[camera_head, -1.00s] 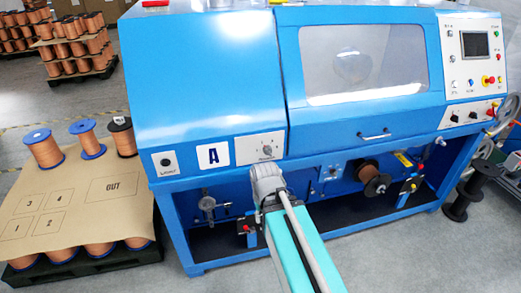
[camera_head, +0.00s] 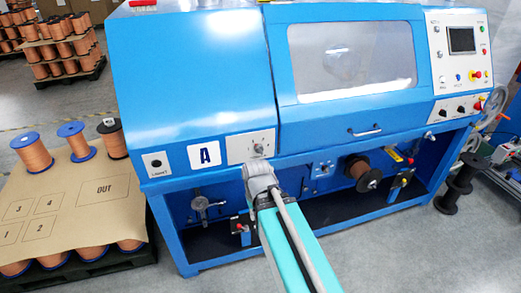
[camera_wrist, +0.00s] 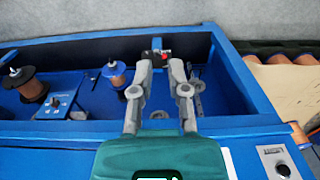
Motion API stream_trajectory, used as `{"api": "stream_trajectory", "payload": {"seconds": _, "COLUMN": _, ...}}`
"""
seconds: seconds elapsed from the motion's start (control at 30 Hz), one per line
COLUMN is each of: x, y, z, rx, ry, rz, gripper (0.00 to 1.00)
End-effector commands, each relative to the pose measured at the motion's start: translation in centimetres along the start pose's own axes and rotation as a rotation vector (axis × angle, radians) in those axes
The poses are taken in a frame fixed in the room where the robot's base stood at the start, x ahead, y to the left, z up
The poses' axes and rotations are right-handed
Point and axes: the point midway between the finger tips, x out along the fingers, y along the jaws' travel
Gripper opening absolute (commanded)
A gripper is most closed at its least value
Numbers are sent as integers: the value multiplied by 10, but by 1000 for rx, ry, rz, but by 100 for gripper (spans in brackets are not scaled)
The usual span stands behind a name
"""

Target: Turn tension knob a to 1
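In the head view my grey wrist (camera_head: 260,177) is just below the knob panel, and the fingertips cannot be made out there. Another dark knob (camera_wrist: 55,101) on a small blue plate shows left of the fingers in the wrist view, inside the machine's lower bay.
The blue machine (camera_head: 190,80) fills the middle. A copper spool (camera_head: 357,170) and a pulley bracket (camera_head: 201,204) are in its lower bay. A pallet with brown board (camera_head: 60,215) and spools stands at left. Black spools (camera_head: 458,183) stand on the floor at right.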

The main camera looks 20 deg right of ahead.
Motion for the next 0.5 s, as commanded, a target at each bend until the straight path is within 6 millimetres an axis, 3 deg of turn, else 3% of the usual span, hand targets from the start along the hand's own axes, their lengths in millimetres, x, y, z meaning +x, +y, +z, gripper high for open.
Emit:
{"api": "stream_trajectory", "payload": {"seconds": 0.27, "x": -21, "y": 12, "z": -43, "rx": 5, "ry": 103, "rz": -106, "gripper": 0}}
{"api": "stream_trajectory", "payload": {"seconds": 0.5, "x": -64, "y": 46, "z": -116, "rx": 37, "ry": 324, "rz": -264, "gripper": 0}}
